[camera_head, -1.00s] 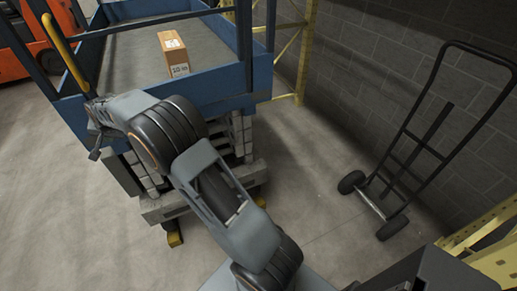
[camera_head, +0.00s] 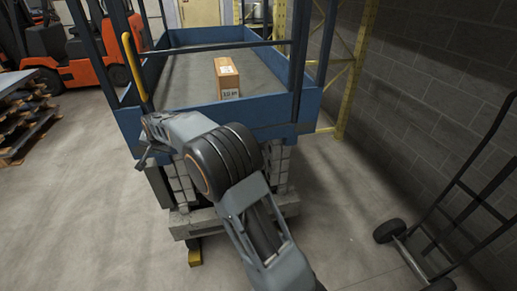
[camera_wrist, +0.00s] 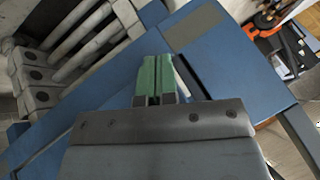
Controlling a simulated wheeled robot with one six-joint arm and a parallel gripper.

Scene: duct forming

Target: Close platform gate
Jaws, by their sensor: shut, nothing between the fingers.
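The blue lift platform (camera_head: 285,108) stands ahead, with blue posts and a rail (camera_head: 215,49) above its low side panels. A yellow handle (camera_head: 134,68) stands at its front left corner, beside a post. Which part of the railing is the gate, and how far it stands open, I cannot tell. My gripper (camera_head: 142,160) is low at the platform's front left corner, below the yellow handle. In the wrist view its green fingertips (camera_wrist: 157,70) are together and empty, in front of a blue panel (camera_wrist: 225,60). Whether they touch the panel is unclear.
A cardboard box (camera_head: 227,78) sits on the platform deck. A black hand truck (camera_head: 455,205) stands at the right by the block wall. An orange forklift (camera_head: 85,50) and stacked pallets (camera_head: 22,115) are at the left. Floor left of the lift is clear.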

